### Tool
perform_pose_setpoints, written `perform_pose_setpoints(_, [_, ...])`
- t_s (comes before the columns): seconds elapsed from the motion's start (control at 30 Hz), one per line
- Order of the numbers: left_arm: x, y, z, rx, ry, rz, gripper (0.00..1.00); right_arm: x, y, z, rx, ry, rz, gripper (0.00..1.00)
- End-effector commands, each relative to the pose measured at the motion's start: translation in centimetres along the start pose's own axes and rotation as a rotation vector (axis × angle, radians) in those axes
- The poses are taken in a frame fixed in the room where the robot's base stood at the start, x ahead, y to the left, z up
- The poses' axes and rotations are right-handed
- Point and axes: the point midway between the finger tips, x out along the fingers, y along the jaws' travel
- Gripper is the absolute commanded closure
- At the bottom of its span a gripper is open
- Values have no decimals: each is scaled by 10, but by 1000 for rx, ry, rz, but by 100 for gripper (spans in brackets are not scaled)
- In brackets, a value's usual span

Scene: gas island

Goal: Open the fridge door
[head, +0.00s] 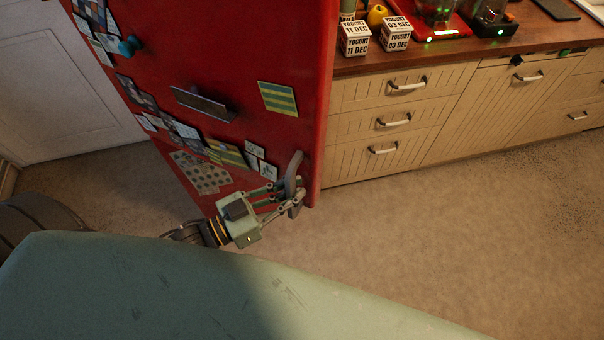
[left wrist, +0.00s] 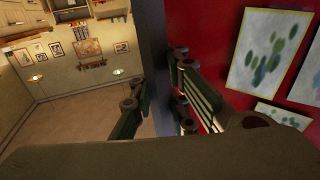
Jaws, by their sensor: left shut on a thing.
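The red fridge door (head: 230,60) fills the upper left middle of the head view, with papers and magnets on it. Its grey upright handle (head: 293,172) sits near the door's lower right edge. My left gripper (head: 290,200) is shut on the handle. In the left wrist view the dark handle (left wrist: 150,50) stands between the fingers of my left gripper (left wrist: 155,88), with the red door (left wrist: 212,35) to its right. No gap at the door edge can be made out. My right gripper is not in view.
Cream drawers (head: 395,120) under a wooden counter (head: 440,52) stand right of the fridge. Yogurt boxes (head: 355,38) stand on the counter. A white door (head: 60,80) is at the left. The beige floor (head: 450,220) in front is clear.

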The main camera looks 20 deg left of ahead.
Motion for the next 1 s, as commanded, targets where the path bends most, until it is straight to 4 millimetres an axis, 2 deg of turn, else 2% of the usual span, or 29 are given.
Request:
perform_pose_setpoints(0.2, [-10,3,-1,2,1,18,100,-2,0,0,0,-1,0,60])
perform_pose_setpoints(0.6, [-11,3,-1,3,2,19,100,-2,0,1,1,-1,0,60])
perform_pose_setpoints(0.63, [-11,3,-1,3,2,19,87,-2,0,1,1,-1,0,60])
perform_pose_setpoints(0.8, [-11,3,-1,3,1,20,72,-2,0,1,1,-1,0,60])
perform_pose_setpoints(0.87, [-11,4,0,3,1,20,67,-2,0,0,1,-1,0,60])
perform_pose_setpoints(1.0, [-11,4,0,2,1,20,67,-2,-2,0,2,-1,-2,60])
